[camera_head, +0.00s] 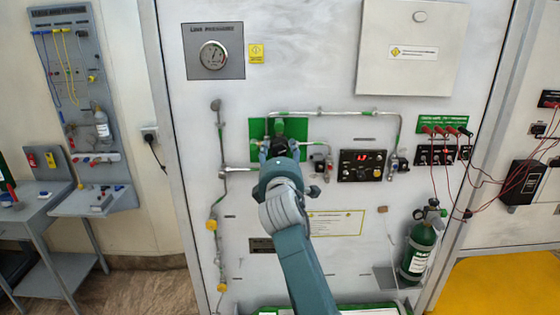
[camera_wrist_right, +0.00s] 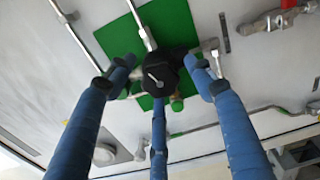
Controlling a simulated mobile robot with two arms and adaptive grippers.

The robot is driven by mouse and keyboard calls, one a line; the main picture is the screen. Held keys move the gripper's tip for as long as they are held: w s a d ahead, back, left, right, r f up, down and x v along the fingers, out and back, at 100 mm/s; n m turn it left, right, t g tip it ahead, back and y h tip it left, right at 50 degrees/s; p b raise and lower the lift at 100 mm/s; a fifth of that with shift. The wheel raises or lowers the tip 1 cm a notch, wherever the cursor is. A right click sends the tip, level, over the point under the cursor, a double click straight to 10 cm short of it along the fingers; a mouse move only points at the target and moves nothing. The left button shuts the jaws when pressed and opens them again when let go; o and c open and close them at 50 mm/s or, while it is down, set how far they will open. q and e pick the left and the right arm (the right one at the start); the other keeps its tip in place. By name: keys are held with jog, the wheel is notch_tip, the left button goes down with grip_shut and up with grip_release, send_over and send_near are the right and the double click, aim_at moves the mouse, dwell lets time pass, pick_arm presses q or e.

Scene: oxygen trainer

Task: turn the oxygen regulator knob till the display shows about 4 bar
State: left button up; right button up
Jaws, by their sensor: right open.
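The black regulator knob (camera_wrist_right: 163,70), with a light pointer mark on its face, sits in front of the green plate (camera_wrist_right: 122,38) in the right wrist view. My right gripper (camera_wrist_right: 160,82) is open, with its blue fingers spread around the knob; I cannot tell whether any finger touches it. In the head view my right gripper (camera_head: 279,150) covers the middle of the green plate (camera_head: 296,130) and hides most of the knob. The display (camera_head: 362,156) shows red digits, too small to read surely. My left gripper is not in view.
Metal pipes and valves surround the green plate. A round gauge (camera_head: 213,55) is above left. Red-plugged cables (camera_head: 445,131) hang at the right, above a green gas cylinder (camera_head: 418,250). A grey workbench (camera_head: 40,210) stands at the far left.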

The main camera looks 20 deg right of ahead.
jog(key=v, duration=1.1)
jog(key=shift+s, duration=0.2)
jog(key=s+a+f+m+g+y+b, duration=0.1)
jog(key=a+f+g+y+b, duration=0.15)
jog(key=f, duration=1.75)
jog(key=a+f+m+g+y+b, duration=0.1)
jog(key=a+f+g+y, duration=0.15)
jog(key=f, duration=1.65)
jog(key=s+f+m+g, duration=0.15)
jog(key=s+f, duration=0.25)
jog(key=f, duration=0.5)
jog(key=s+f+g, duration=0.2)
jog(key=s+f, duration=0.3)
jog(key=f, duration=0.4)
jog(key=s+d+f+m+g+b, duration=0.1)
jog(key=s+d+f+m+g, duration=0.1)
jog(key=s+f, duration=0.9)
jog(key=s+d+f+m+g+b, duration=0.2)
jog(key=s+f+m, duration=0.1)
jog(key=s+f, duration=0.85)
jog(key=s+d+f+m+g, duration=0.1)
jog(key=s+f, duration=0.2)
jog(key=s, duration=0.5)
jog(key=s+d+f+m+g+b, duration=0.1)
jog(key=s+d+f+m, duration=0.1)
jog(key=s, duration=0.7)
jog(key=s+d+f+m+g, duration=0.2)
jog(key=s+f, duration=0.2)
jog(key=s, duration=0.5)
jog(key=shift+s, duration=0.15)
